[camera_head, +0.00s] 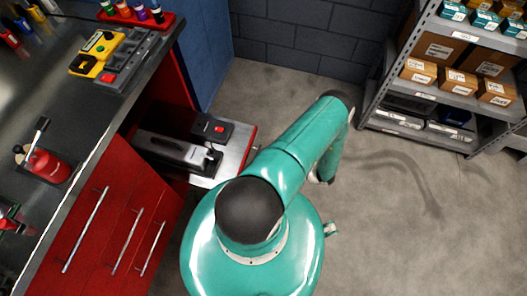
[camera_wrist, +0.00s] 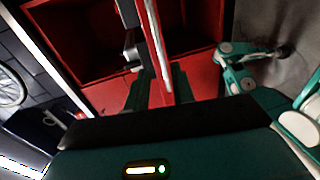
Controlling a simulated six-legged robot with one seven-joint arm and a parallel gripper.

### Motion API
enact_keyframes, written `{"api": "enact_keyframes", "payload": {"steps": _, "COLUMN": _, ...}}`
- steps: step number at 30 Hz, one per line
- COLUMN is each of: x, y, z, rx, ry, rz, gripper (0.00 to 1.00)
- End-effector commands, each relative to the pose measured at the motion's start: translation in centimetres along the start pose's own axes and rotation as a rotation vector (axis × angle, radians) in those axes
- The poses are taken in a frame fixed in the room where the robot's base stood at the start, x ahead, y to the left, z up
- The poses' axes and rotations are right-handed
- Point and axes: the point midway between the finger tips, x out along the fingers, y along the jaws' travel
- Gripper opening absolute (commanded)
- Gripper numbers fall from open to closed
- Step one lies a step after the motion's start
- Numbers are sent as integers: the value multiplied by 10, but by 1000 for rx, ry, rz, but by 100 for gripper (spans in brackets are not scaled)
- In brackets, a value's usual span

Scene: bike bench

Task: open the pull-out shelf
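The pull-out shelf (camera_head: 233,152) sticks out from the red bench into the room, with a grey metal top and a red front edge. A black machine lies on it. In the wrist view, its red front (camera_wrist: 159,52) is seen nearly edge-on, with a pale handle bar (camera_wrist: 153,35) running along it. My gripper (camera_wrist: 158,88) has its two dark fingers on either side of this red front and bar. Whether the fingers press on the bar or only stand around it is unclear. In the head view my teal arm hides the gripper.
The red bench (camera_head: 98,215) with long drawer handles stands at the left, its dark top carrying tools. A grey storage rack (camera_head: 425,93) with boxes stands at the back right. The concrete floor (camera_head: 420,220) between is clear.

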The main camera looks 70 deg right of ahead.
Motion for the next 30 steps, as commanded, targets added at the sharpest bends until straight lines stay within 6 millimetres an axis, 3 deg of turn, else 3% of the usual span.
{"api": "enact_keyframes", "payload": {"steps": 3, "x": -22, "y": 0, "z": 0, "rx": -1, "ry": -2, "rz": -1, "gripper": 25}}
{"api": "enact_keyframes", "payload": {"steps": 9, "x": -38, "y": 0, "z": 0, "rx": -1, "ry": 1, "rz": 1, "gripper": 25}}
{"api": "enact_keyframes", "payload": {"steps": 30, "x": -38, "y": 5, "z": 4, "rx": -18, "ry": 16, "rz": -4, "gripper": 25}}
